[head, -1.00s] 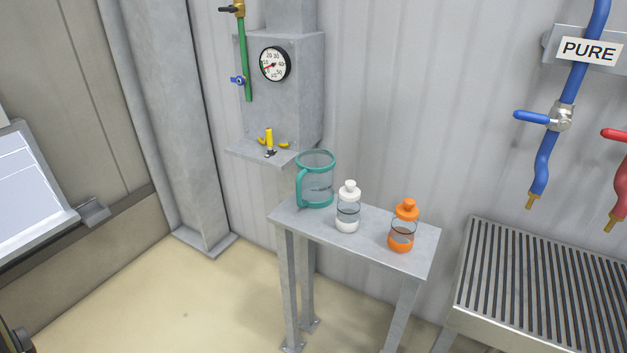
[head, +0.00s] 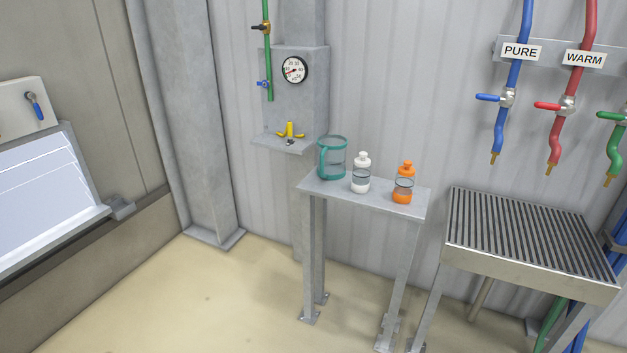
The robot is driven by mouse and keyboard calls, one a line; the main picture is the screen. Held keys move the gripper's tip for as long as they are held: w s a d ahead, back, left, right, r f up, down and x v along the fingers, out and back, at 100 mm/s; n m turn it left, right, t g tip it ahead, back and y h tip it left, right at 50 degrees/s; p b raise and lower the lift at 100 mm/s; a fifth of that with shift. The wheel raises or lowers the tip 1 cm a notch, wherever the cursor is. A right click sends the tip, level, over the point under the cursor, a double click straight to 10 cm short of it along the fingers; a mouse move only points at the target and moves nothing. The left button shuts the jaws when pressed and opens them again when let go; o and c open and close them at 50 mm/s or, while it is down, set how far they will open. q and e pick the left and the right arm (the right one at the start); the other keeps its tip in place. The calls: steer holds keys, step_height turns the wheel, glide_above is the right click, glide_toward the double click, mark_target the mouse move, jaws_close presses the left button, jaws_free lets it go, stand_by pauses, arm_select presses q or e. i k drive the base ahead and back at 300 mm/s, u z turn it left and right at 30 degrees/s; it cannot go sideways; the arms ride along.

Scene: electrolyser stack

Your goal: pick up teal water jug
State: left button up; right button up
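The teal water jug (head: 333,158) stands upright at the left end of a small grey metal table (head: 380,199). Neither of my grippers shows in the head view.
A grey post with a pressure gauge (head: 295,69) and a small ledge holding a yellow valve handle (head: 290,131) stands behind the jug. A slatted drain bench (head: 525,232) stands right, below blue, red and green hoses. The floor (head: 215,305) before the table is clear.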

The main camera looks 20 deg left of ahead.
mark_target(332, 148)
steer(key=u, duration=1.7)
steer(key=i, duration=1.4)
steer(key=z, duration=0.25)
steer(key=i, duration=1.1)
steer(key=z, duration=1.45)
steer(key=i, duration=0.2)
steer(key=z, duration=0.05)
